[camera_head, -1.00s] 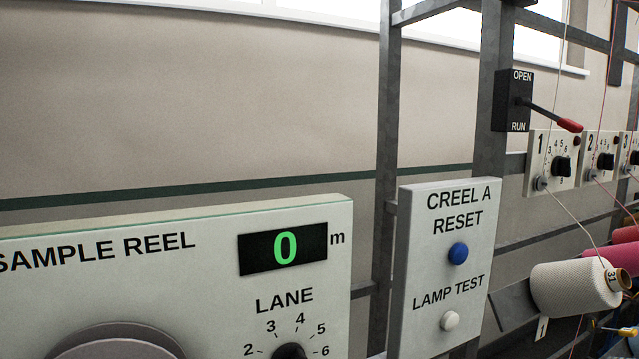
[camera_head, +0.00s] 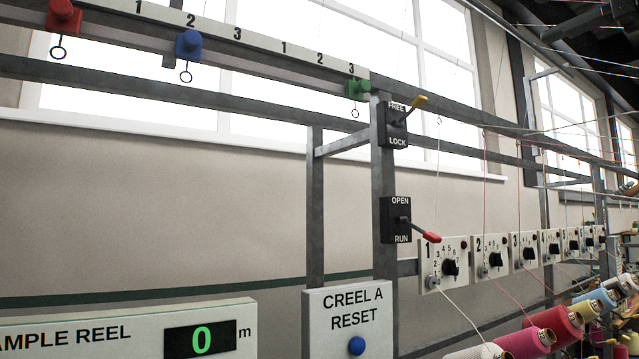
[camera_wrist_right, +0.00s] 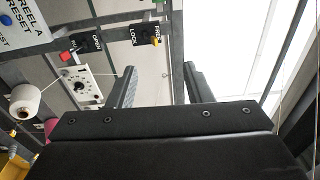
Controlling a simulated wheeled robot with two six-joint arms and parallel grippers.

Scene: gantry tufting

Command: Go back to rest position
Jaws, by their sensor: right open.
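In the right wrist view my right gripper (camera_wrist_right: 158,88) shows two dark fingers standing apart with nothing between them. It is open and empty. Past its fingers the view shows the creel frame with its levers and a dial box, some way off. No gripper shows in the head view. My left gripper is not in view.
The sample reel panel (camera_head: 120,335) reads 0 m. The creel A reset panel (camera_head: 348,310) has a blue button. A red-tipped OPEN/RUN lever (camera_head: 425,234) and a yellow-tipped FREE/LOCK lever (camera_head: 413,108) sit on the post. Dial boxes (camera_head: 445,262), threads and yarn cones (camera_head: 525,343) lie right.

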